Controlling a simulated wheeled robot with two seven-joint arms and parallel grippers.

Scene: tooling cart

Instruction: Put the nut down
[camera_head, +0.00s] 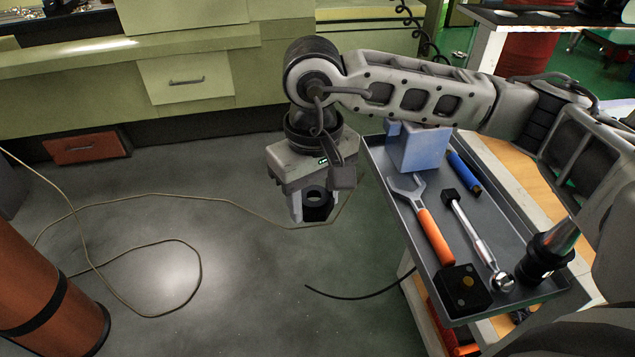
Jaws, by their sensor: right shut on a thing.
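My right gripper (316,212) hangs at the end of my arm, which comes in from the right. It points down and is shut on a dark nut (318,203), whose round hole shows between the fingers. The nut is held in the air over the grey floor, left of the cart's tray and apart from it. The fingers hide part of the nut's sides. My left gripper is not in view.
The cart's grey tray (408,227) holds a blue block (424,149), an orange-handled wrench (433,232), a ratchet (478,234), a blue cylinder (463,171) and a black box (461,289). An orange cylinder (35,290) stands at left. A cable lies on the floor.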

